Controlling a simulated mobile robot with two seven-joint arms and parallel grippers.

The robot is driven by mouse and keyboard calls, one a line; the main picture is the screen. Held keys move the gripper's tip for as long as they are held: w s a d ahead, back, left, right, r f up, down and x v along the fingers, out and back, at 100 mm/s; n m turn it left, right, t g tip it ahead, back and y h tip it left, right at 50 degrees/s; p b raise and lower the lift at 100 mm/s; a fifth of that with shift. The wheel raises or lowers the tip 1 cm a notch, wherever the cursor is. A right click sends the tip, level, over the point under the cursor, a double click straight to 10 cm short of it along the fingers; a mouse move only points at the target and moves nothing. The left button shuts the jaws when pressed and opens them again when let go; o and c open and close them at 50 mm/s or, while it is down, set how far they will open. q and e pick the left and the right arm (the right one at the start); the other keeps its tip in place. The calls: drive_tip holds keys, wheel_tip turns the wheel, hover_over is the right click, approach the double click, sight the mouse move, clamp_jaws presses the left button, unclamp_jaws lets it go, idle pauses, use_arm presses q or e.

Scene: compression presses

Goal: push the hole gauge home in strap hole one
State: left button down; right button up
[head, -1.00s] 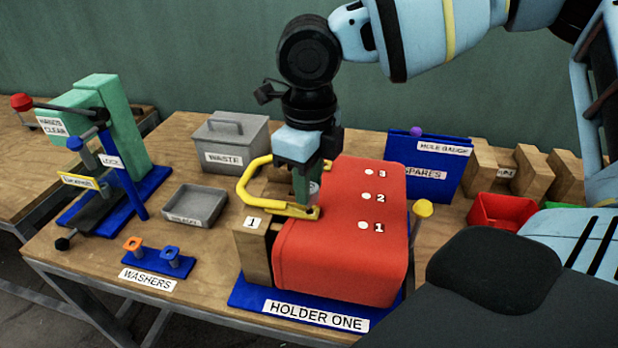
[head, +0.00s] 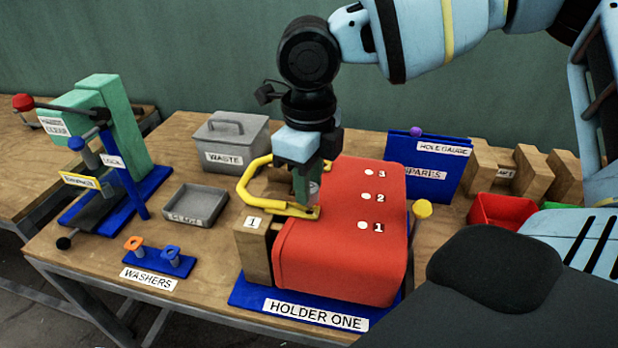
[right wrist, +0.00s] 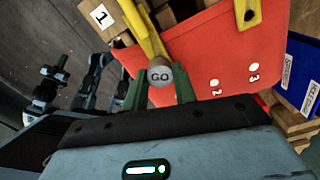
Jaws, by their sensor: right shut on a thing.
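My right gripper (head: 307,190) points down over the near end of the yellow strap handle (head: 243,184), beside the red body (head: 340,250). Its green fingers are shut on a grey round gauge marked GO (right wrist: 160,76). A bit of the gauge also shows in the head view (head: 314,188). In the right wrist view the yellow strap (right wrist: 141,28) runs right behind the gauge's cap. The cap and fingers hide the gauge's lower end and the hole, so I cannot tell how deep it sits. My left gripper is out of view.
The red body sits in a blue holder (head: 250,295) beside a wooden block (head: 254,256) marked 1. A yellow knob (head: 422,208) stands at its right. Left are a washer stand (head: 160,262), a grey tray (head: 195,206), a waste bin (head: 231,142) and a green press (head: 122,130).

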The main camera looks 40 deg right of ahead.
drive_tip(key=shift+f+b, duration=0.45)
drive_tip(key=shift+f, duration=0.95)
drive_tip(key=o, duration=1.1)
wheel_tip(320, 180, up, 8)
drive_tip(key=shift+f, duration=0.1)
idle(0.5)
